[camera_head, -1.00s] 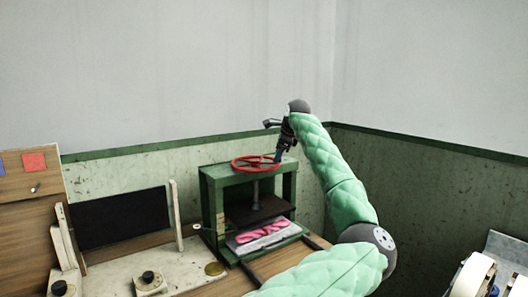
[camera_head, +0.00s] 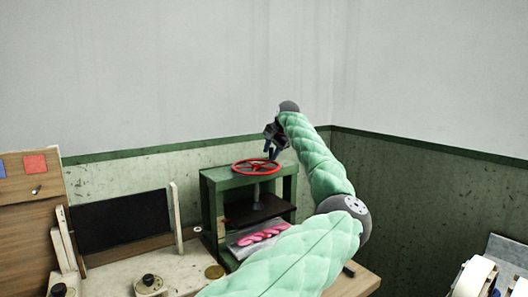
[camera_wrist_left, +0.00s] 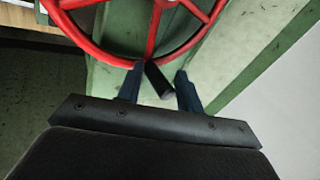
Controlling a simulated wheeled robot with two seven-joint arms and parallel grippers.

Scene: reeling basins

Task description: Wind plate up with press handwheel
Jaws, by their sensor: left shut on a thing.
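The red press handwheel (camera_head: 256,167) lies flat on top of the green press frame (camera_head: 214,222), with a screw running down to the dark plate (camera_head: 258,210). The plate hangs inside the frame above a tray of pink skeins (camera_head: 262,234). My left gripper (camera_head: 271,153) is at the wheel's far right rim. In the left wrist view, its two fingers (camera_wrist_left: 160,84) are on either side of the black handle (camera_wrist_left: 158,80) at the red rim, shut on it. My right gripper is not in view.
My left arm crosses in front of the press's right side. Left of the press stand a dark panel (camera_head: 122,221), pale fixtures with black knobs (camera_head: 149,283) and a wooden board (camera_head: 30,190). Walls meet in the corner behind. A white machine (camera_head: 472,275) stands at the lower right.

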